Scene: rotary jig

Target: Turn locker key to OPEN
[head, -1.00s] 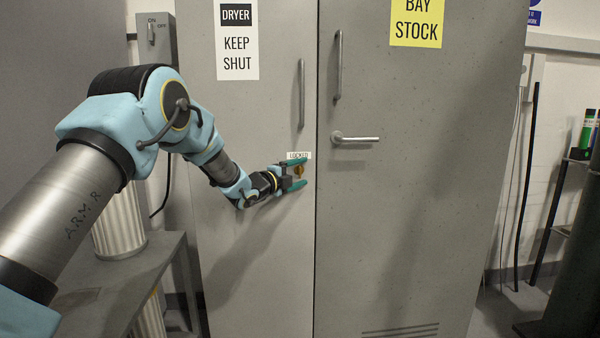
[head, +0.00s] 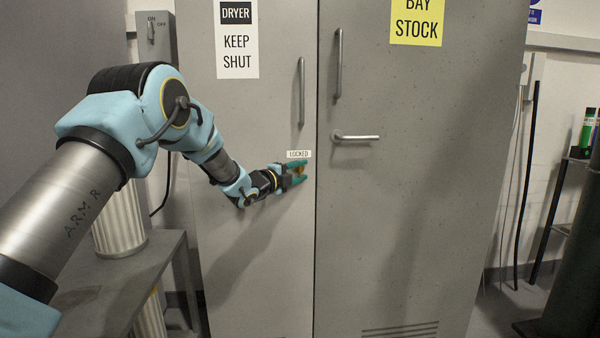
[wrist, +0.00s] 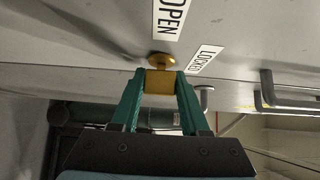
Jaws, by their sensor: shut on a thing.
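The locker key (wrist: 160,82) is brass-coloured, with its bow between my green fingertips in the wrist view. It sits at a round brass lock (wrist: 162,59) on the left locker door (head: 262,240). My gripper (head: 300,171) is shut on the key, and the fingers hide most of it in the head view. A LOCKED label (head: 299,154) is just above the fingertips. In the wrist view the LOCKED label (wrist: 205,60) is right of the lock, and an OPEN label (wrist: 171,16) is at the top. The OPEN label is hidden in the head view.
A lever handle (head: 355,137) sticks out from the right door, up and right of my gripper. Two upright pull handles flank the door seam, the left one (head: 301,93) above the key. A grey bench (head: 120,280) stands at lower left.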

